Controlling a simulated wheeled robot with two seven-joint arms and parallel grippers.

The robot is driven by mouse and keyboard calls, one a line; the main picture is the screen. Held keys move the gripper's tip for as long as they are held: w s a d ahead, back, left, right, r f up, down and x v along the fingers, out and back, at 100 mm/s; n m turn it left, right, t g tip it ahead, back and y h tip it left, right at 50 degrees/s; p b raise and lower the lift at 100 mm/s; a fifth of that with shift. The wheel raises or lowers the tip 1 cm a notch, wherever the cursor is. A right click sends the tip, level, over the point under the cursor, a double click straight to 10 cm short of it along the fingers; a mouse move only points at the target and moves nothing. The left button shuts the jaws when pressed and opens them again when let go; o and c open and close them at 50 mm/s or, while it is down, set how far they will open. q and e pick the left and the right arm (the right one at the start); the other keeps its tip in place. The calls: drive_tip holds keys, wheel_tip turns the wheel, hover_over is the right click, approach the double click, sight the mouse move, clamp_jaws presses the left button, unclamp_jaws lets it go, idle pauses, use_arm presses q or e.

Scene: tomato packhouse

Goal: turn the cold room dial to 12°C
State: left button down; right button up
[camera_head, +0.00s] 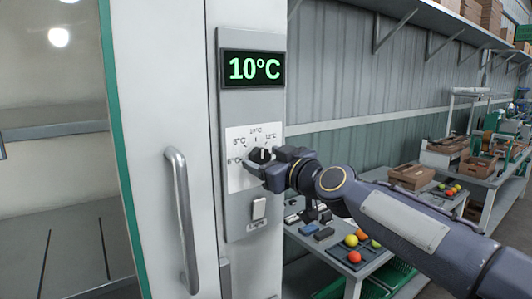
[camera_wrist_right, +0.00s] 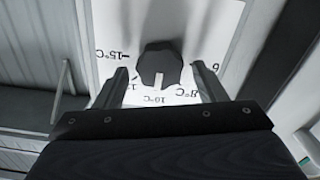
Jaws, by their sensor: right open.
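The cold room dial is a dark knob (camera_wrist_right: 160,66) on a white scale plate (camera_head: 240,172). In the right wrist view its white mark points at the 10°C label; the 8°C and 15°C labels show, and the 12 is partly hidden by a finger. The green display (camera_head: 254,69) above it reads 10°C. My right gripper (camera_head: 262,165) is at the dial; in the wrist view its two fingers (camera_wrist_right: 161,84) stand open on either side of the knob, with gaps between. My left gripper is not in view.
A light switch (camera_head: 259,208) sits below the dial on the grey panel. A vertical door handle (camera_head: 182,218) stands to the left. To the right, a table holds tomatoes (camera_head: 354,257) and small dark items, with green crates beneath.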

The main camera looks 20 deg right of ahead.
drive_tip(key=c, duration=1)
drive_tip(key=shift+o, duration=0.2)
drive_tip(key=shift+m, duration=0.3)
drive_tip(key=m, duration=0.3)
drive_tip(key=shift+b, duration=0.3)
drive_tip(key=m, duration=0.5)
drive_tip(key=shift+w+d, duration=0.1)
drive_tip(key=o, duration=1)
drive_tip(key=shift+c, duration=0.2)
